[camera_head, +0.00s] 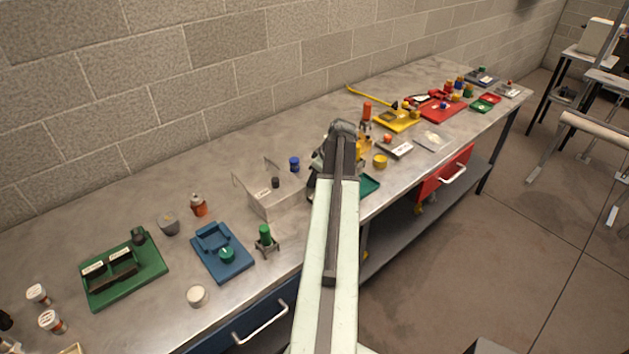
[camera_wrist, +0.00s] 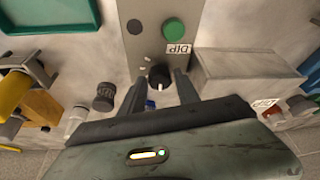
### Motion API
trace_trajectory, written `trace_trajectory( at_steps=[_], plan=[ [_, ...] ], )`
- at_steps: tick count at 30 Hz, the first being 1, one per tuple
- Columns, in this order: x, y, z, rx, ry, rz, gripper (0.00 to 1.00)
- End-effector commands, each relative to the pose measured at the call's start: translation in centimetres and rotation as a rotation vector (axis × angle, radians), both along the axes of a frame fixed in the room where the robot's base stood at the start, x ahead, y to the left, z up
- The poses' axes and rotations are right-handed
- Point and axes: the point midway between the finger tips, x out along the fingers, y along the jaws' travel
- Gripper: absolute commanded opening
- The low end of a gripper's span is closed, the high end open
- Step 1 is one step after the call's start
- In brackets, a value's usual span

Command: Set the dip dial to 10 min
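The dip dial (camera_wrist: 160,77) is a small black knob on a grey panel (camera_wrist: 146,18) in the wrist view. Small pale marks sit around its left side, too small to read. A white label (camera_wrist: 178,48) reading DIP lies above it, beside a large green button (camera_wrist: 174,29). My gripper (camera_wrist: 158,87) is open, with one dark finger on each side of the dial. I cannot tell whether either finger touches it. In the head view my arm covers the dial and most of the gripper.
In the wrist view a grey box (camera_wrist: 245,66) stands close right of the gripper. A dark cylinder (camera_wrist: 104,96) and yellow parts (camera_wrist: 15,95) are at left. In the head view a clear bin (camera_head: 275,203) and a green tray (camera_head: 370,186) flank my arm on the crowded bench.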

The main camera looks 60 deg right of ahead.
Motion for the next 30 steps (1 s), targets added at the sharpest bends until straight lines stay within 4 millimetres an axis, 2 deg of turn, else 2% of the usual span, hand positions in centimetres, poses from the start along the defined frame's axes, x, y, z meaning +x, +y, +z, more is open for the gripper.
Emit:
trace_trajectory(
  at_steps=[1,3,4,6,17,30],
  plan=[
    [0.02,0.01,0.02,0.000,0.000,0.000,0.21],
    [0.02,0.02,0.01,0.000,0.000,0.000,0.02],
    [0.03,0.02,0.01,0.000,0.000,0.000,0.00],
    [0.20,0.60,0.01,-0.001,0.000,0.004,0.00],
    [0.36,0.50,0.01,0.001,-0.001,-0.079,0.00],
    [0.55,0.81,0.03,0.000,-0.002,-0.452,0.00]
  ],
)
